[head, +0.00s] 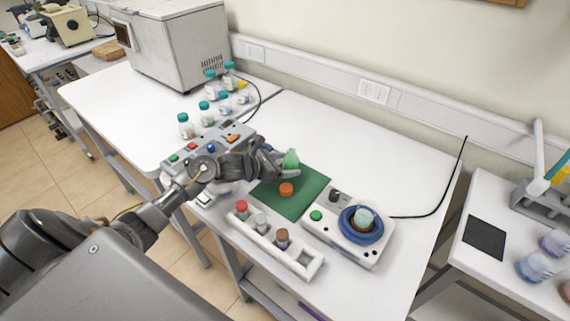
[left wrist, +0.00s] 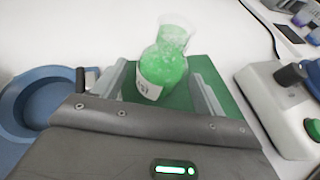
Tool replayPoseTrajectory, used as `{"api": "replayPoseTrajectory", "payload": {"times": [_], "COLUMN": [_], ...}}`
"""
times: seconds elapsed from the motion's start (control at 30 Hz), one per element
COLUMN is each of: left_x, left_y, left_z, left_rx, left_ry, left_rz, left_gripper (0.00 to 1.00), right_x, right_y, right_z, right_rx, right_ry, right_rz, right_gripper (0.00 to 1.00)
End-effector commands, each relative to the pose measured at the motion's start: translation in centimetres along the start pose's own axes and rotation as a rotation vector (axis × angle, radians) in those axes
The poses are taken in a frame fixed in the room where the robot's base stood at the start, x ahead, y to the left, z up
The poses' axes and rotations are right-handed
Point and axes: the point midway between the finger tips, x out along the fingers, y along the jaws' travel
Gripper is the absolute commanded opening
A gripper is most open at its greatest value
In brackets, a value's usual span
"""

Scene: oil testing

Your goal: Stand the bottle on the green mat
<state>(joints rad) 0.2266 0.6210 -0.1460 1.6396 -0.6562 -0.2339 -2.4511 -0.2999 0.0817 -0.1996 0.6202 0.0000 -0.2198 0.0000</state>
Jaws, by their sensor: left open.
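The bottle is a round flask (head: 291,159) with green liquid and a pale label. In the left wrist view the flask (left wrist: 163,70) is upright between the two fingers of my left gripper (left wrist: 165,88), with gaps beside it. The left gripper (head: 284,168) is open around it. The green mat (head: 310,186) lies on the white table; it also shows behind the flask in the left wrist view (left wrist: 212,72). The flask is at the mat's far left part; its base is hidden, so contact cannot be told. My right gripper is out of view.
An orange round piece (head: 286,189) sits on the mat. A white device (head: 338,243) with a blue ring (head: 361,236) stands to the right. A white rack (head: 272,252) with several capped vials is in front. A blue dish (left wrist: 38,100) shows left in the left wrist view.

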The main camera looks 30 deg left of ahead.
Motion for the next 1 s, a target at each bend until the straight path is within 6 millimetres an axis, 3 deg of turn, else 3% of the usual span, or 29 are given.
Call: {"api": "replayPoseTrajectory", "payload": {"times": [0.2,0.27,0.7,1.0], "left_x": [-0.2,-0.8,-9.5,-12.0], "left_y": [0.0,0.1,-0.1,0.0], "left_z": [0.5,0.0,-0.1,0.1], "left_rx": [-0.001,0.002,0.005,0.0], "left_ry": [-0.001,0.001,0.003,0.001], "left_rz": [0.0,0.001,-0.002,-0.001], "left_gripper": [0.71,0.71,0.71,0.71], "right_x": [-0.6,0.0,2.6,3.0], "right_y": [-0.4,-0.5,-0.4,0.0], "right_z": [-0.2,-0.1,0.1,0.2], "right_rx": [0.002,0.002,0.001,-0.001], "right_ry": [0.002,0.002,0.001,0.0], "right_rz": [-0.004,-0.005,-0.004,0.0], "right_gripper": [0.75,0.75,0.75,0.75]}}
